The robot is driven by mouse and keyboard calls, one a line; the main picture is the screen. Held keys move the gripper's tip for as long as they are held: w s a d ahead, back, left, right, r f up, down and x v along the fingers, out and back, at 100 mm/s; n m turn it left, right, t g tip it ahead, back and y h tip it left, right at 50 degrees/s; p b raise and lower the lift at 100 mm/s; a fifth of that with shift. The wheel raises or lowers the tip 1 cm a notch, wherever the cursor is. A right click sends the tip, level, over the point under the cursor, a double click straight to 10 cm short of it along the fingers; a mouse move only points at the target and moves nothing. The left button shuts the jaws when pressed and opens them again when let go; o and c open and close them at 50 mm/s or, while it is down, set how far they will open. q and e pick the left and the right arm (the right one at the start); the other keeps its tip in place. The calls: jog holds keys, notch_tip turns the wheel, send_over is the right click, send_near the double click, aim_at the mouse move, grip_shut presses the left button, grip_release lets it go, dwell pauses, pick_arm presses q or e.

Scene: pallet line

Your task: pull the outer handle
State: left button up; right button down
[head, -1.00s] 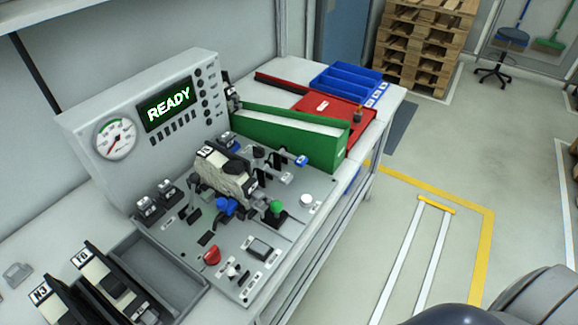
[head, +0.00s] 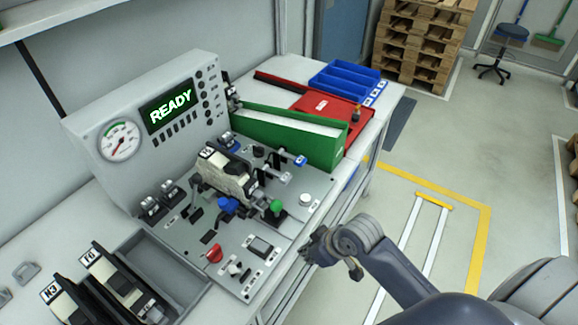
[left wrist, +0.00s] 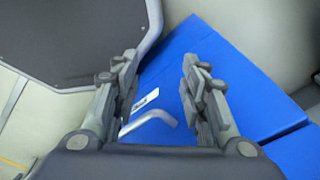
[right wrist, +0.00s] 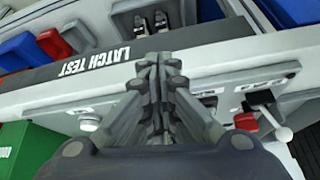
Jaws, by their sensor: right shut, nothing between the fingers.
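A grey control panel (head: 225,262) on the bench carries several levers, knobs and switches. Near its back right, a lever with a blue end (head: 300,161) sits beside one with a pale end (head: 285,178). I cannot tell which is the outer handle. My right gripper (head: 314,246) is shut and empty at the bench's front edge, right of the panel. In the right wrist view its closed fingers (right wrist: 158,66) cover part of the panel front. My left gripper (left wrist: 158,70) is open; a bent grey rod (left wrist: 150,121) on a blue surface (left wrist: 200,45) shows between its fingers.
A green box (head: 290,135), a red tray (head: 335,108) and a blue tray (head: 345,78) stand behind the panel. A screen reading READY (head: 170,106) is at the left. A green knob (head: 277,206) rises near the right gripper.

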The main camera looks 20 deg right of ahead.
jog(key=w+d+r+n+t+y, duration=0.1)
jog(key=w+d+r, duration=0.3)
jog(key=w+r, duration=0.4)
jog(key=w+d+r+n+t+y, duration=0.1)
jog(key=w+d+r, duration=0.3)
jog(key=w+r, duration=0.4)
notch_tip(320, 180, up, 4)
jog(key=shift+f+t+y, duration=0.2)
jog(key=shift+t+y, duration=0.1)
jog(key=shift+w, duration=0.15)
jog(key=p, duration=0.3)
send_over(289, 178)
notch_tip(289, 178, down, 7)
jog(key=shift+w+a, duration=0.1)
jog(key=shift+w, duration=0.05)
notch_tip(289, 178, down, 3)
jog(key=shift+r+p, duration=0.2)
jog(key=shift+p, duration=0.45)
jog(key=shift+f, duration=0.8)
